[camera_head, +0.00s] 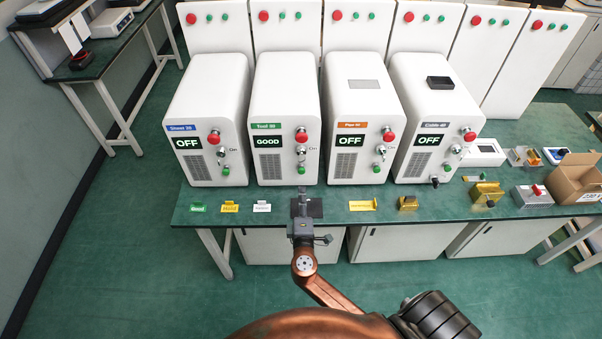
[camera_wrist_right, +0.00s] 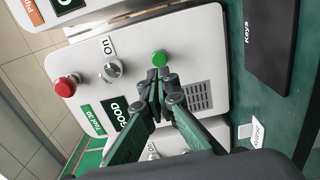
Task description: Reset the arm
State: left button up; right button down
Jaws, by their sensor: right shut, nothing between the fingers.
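My right gripper (camera_head: 302,192) is in front of the second white machine (camera_head: 285,85), which has a green label and a display (camera_head: 267,142) reading GOOD. In the right wrist view the gripper (camera_wrist_right: 160,76) is shut and empty, its tips close to the round green button (camera_wrist_right: 160,58). I cannot tell whether they touch it. A key switch (camera_wrist_right: 111,68) marked On and a red button (camera_wrist_right: 66,86) sit beside it on the panel. My right arm reaches in from the bottom of the head view. My left gripper is not in view.
The other three front machines, left (camera_head: 205,85), right (camera_head: 355,85) and far right (camera_head: 425,85), read OFF. A black Keys pad (camera_wrist_right: 270,40) lies on the green bench (camera_head: 330,205). Small label stands line its front edge. A cardboard box (camera_head: 575,180) stands at right.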

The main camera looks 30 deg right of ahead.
dwell(0.5)
